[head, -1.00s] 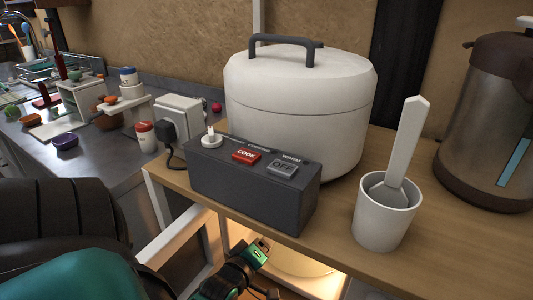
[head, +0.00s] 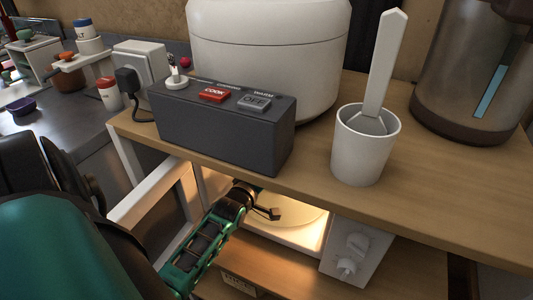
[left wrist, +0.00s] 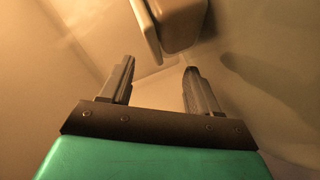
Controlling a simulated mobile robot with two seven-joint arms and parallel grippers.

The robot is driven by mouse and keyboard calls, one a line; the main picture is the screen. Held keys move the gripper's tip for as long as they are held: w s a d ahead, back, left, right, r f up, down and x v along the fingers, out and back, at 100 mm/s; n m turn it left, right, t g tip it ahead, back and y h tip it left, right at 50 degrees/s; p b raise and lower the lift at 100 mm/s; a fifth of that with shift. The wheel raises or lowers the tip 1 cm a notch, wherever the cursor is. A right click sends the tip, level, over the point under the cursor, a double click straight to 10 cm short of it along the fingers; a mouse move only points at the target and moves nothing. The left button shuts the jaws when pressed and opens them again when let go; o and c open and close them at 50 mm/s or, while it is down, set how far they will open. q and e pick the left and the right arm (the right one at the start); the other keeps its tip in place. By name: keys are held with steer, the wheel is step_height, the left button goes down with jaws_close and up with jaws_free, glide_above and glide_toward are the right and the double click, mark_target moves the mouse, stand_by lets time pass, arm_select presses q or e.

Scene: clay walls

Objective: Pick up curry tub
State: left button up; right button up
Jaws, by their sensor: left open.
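My left gripper (head: 266,212) reaches into the lit opening of a white microwave-like box (head: 357,250) under the wooden shelf. In the left wrist view the gripper (left wrist: 158,68) is open, with nothing between its fingers. A small tan tub with a pale rim or lid (left wrist: 180,22) shows just beyond the fingertips, at the top edge and partly cut off. It looks like the curry tub, but no label is readable. It is hidden in the head view. My right gripper is not in view.
Above the opening, the wooden shelf (head: 420,200) carries a dark control box (head: 222,130), a big white cooker (head: 270,40), a white cup with a paddle (head: 362,155) and a metal pot (head: 468,75). The opening's sides and top leave little room.

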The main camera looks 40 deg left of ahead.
arm_select(q)
steer(key=shift+x, duration=1.05)
steer(key=shift+c, duration=0.3)
